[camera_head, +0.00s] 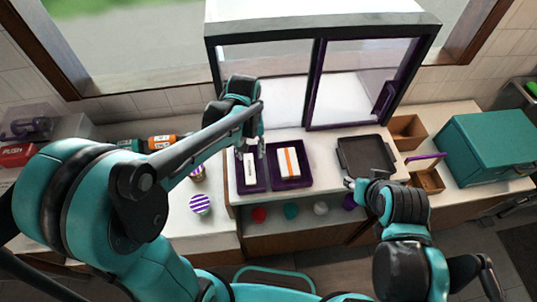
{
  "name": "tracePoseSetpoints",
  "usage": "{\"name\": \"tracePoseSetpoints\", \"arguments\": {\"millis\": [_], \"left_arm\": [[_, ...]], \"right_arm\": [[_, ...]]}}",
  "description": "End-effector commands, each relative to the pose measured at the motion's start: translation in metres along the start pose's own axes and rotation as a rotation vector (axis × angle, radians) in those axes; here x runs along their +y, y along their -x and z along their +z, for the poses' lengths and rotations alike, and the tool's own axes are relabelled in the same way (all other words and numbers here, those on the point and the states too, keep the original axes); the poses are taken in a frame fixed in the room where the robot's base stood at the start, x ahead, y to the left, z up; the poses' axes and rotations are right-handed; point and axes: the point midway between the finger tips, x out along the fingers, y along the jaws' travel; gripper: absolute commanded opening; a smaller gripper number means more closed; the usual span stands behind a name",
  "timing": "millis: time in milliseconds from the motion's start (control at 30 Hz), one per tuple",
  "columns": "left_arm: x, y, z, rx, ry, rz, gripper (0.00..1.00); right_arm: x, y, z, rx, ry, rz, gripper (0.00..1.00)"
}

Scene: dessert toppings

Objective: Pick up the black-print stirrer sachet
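A white sachet with dark print (249,166) lies in the left compartment of a dark purple tray (242,190). A white sachet with an orange stripe (289,163) lies in the larger right compartment. My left gripper (250,156) points down over the dark-print sachet, its fingers apart on either side of the sachet's upper end. They hide part of that end, and I cannot tell whether they touch it. My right gripper (352,184) is small in view by the front of a dark square tray (366,154); its finger opening is unclear.
A glass-fronted cabinet (318,75) stands behind the trays. Brown boxes (408,130) and a teal case (490,147) are at the right. A purple-striped cup (201,205) and orange bottle (161,142) are at the left. Several coloured round items line a lower ledge in front.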

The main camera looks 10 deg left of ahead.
Motion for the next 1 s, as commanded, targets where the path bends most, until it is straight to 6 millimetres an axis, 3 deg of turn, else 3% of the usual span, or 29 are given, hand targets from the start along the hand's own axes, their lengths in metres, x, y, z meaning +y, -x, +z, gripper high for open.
{"name": "tracePoseSetpoints", "arguments": {"millis": [500, 800, 900, 1000], "left_arm": [[-0.003, -0.07, -0.002, 0.001, 0.0, 0.0, 0.4], [-0.004, -0.075, -0.002, 0.001, 0.0, 0.0, 0.4], [-0.004, -0.075, -0.002, 0.001, 0.0, 0.0, 0.17], [-0.004, -0.075, -0.002, 0.001, 0.0, 0.0, 0.17]], "right_arm": [[0.0, -0.008, 0.006, 0.0, 0.0, 0.0, 0.4], [0.0, -0.008, 0.006, 0.0, 0.0, 0.0, 0.4], [0.0, -0.008, 0.006, 0.0, 0.0, 0.0, 0.4], [0.0, -0.008, 0.006, 0.0, 0.0, 0.0, 0.4]]}}
